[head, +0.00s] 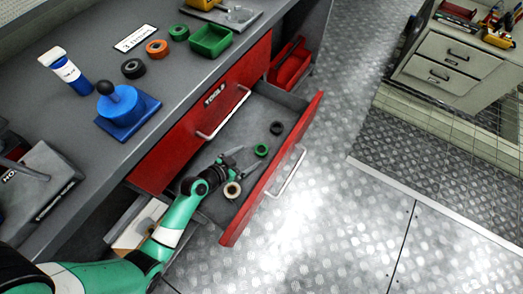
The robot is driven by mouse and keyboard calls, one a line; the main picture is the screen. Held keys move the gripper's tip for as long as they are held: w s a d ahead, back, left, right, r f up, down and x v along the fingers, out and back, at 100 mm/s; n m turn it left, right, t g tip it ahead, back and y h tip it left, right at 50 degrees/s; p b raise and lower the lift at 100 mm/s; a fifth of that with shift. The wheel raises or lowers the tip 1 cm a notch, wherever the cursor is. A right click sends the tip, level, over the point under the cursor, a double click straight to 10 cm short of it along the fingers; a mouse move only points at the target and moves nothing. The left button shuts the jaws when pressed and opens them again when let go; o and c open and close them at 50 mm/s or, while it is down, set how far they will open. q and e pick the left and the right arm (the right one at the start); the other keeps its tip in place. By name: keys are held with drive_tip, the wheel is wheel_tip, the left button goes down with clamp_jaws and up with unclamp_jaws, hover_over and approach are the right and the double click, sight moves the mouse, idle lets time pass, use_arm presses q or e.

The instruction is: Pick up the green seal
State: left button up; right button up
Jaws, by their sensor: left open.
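A small green seal (261,150) lies in the open red drawer (262,190), close ahead of my left gripper. My left gripper (245,160) reaches into the drawer, with its jaws apart and nothing seen between them. The green seal looks just beyond the fingertips; I cannot tell if they touch it. Another green ring (179,32) lies on the bench top. My right gripper is out of view.
A black ring (277,128) and a cream ring (232,190) also lie in the drawer. The bench (75,125) holds a black ring (133,69), an orange ring (157,49), a green tray (211,40) and a blue stand (128,115). The floor at right is clear.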

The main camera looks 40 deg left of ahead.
sight(265, 148)
use_arm(q)
drive_tip(key=b+x, duration=0.1)
drive_tip(key=x, duration=0.5)
drive_tip(key=shift+w+d, duration=0.15)
drive_tip(key=shift+w, duration=0.25)
drive_tip(key=c, duration=1.4)
